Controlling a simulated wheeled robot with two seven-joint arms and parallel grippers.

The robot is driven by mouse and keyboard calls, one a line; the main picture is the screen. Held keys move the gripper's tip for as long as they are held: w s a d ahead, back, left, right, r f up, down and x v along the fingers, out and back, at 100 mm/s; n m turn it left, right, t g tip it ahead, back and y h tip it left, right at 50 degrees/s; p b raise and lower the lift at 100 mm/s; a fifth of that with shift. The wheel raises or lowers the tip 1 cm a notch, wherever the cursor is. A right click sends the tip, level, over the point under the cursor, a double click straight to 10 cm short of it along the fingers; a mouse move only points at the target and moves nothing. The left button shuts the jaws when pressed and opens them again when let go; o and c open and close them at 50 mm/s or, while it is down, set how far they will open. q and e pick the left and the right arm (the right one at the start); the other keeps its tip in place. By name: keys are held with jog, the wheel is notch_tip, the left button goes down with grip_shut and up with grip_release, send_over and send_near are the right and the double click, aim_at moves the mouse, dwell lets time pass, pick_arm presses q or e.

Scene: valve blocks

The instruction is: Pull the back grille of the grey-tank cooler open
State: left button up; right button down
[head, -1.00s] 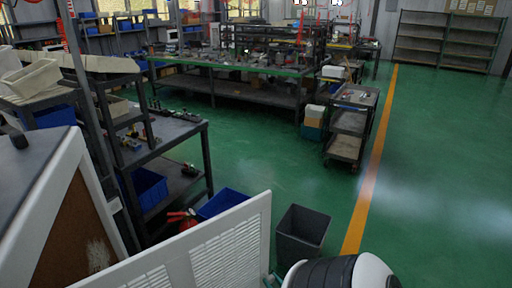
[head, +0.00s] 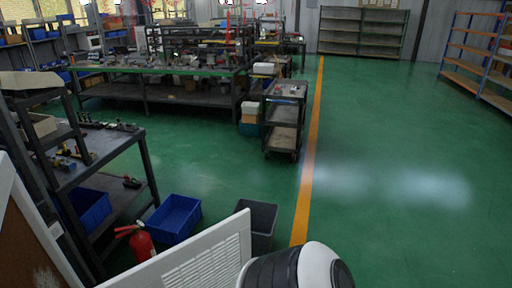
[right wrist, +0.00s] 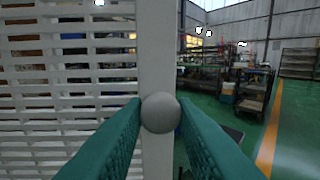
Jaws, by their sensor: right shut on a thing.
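The white slatted back grille (head: 205,262) stands out from the cooler body (head: 22,225) at the lower left of the head view, swung open at an angle. Only a brown panel and white frame of the cooler show; its grey tank is out of view. In the right wrist view the grille's slats (right wrist: 65,110) fill the left side, beside its plain white edge strip. My right gripper (right wrist: 159,103) is shut on a round grey knob (right wrist: 160,113) on that strip. In the head view my right arm hides this hold. My left gripper is not in view.
A red fire extinguisher (head: 141,241), a blue crate (head: 174,218) and a dark grey bin (head: 262,217) stand on the floor behind the grille. A dark workbench (head: 110,150) is at the left. Green floor (head: 400,190) is clear to the right of the yellow line.

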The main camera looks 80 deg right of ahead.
jog(key=c, duration=1.2)
grip_release()
jog(key=shift+r, duration=0.1)
jog(key=v, duration=0.7)
jog(key=shift+s+a, duration=0.15)
jog(key=shift+s, duration=0.1)
jog(key=shift+c, duration=0.5)
